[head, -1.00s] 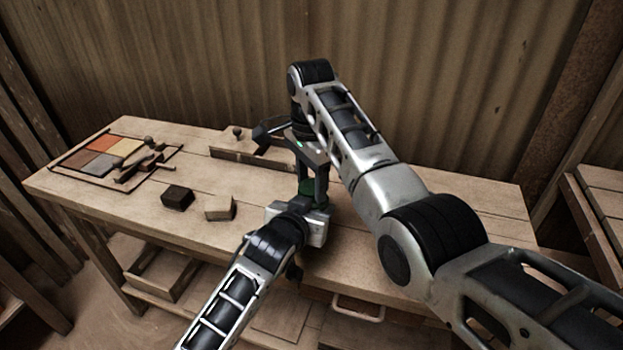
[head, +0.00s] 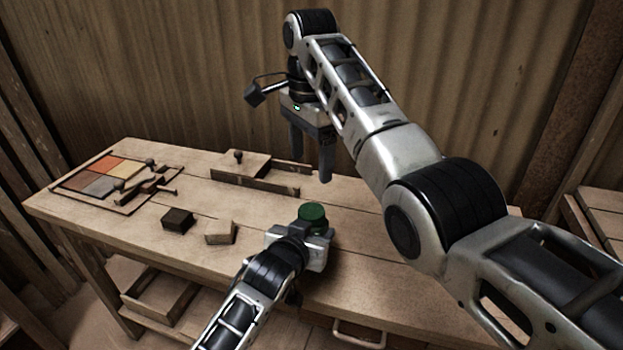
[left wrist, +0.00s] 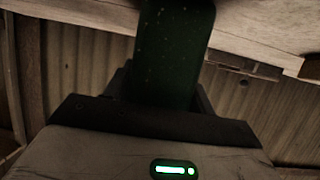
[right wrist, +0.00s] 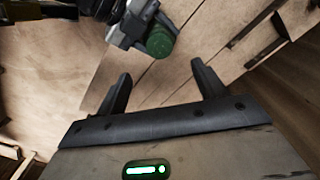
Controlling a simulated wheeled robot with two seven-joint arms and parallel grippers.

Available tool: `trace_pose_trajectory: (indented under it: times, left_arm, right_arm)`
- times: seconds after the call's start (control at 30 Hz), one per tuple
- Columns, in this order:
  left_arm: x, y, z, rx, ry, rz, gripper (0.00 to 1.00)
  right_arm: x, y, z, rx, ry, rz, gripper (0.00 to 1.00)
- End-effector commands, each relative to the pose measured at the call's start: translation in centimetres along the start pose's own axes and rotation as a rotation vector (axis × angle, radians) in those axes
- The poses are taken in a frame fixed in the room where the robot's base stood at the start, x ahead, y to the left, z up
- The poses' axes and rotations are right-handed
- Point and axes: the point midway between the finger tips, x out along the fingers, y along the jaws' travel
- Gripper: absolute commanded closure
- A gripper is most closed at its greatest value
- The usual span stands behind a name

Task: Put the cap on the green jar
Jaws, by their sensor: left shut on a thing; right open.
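The green jar (head: 312,214) stands upright near the front edge of the bench. My left gripper (head: 316,238) is shut on its side. In the left wrist view the dark green jar wall (left wrist: 172,50) fills the space between the fingers. From above, in the right wrist view, its top (right wrist: 160,42) is a round green face without a visible opening. A green cap appears to sit on it, but I cannot tell how it is seated. My right gripper (head: 311,166) is open and empty above and behind the jar, pointing down.
A dark block (head: 177,221) and a light wooden block (head: 220,233) lie left of the jar. A tray of coloured tiles (head: 85,183) is at the far left. A wooden press-like fixture (head: 245,168) stands at the back. The bench right of the jar is clear.

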Motion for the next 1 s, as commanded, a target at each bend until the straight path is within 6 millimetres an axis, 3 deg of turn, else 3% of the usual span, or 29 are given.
trace_pose_trajectory:
  times: [0.2, 0.6, 0.63, 0.7, 1.0]
  left_arm:
    - [-0.01, -0.03, -0.09, 0.0, 0.002, 0.0, 1.0]
    - [-0.01, 0.01, -0.1, 0.0, 0.002, 0.0, 1.0]
    - [-0.01, 0.01, -0.1, 0.0, 0.002, 0.0, 0.4]
    - [-0.01, 0.02, -0.11, 0.0, 0.003, 0.001, 0.2]
    - [-0.1, 0.03, -0.07, 0.0, 0.002, 0.001, 0.2]
  right_arm:
    - [-1.14, 0.07, -0.18, 0.004, 0.001, 0.003, 0.3]
    - [-1.36, 0.11, -0.11, 0.005, -0.002, 0.005, 0.3]
    - [-1.36, 0.11, -0.11, 0.005, -0.002, 0.005, 0.3]
    - [-1.35, 0.1, -0.11, 0.005, -0.002, 0.005, 0.3]
    - [-1.35, 0.1, -0.1, 0.005, -0.002, 0.005, 0.3]
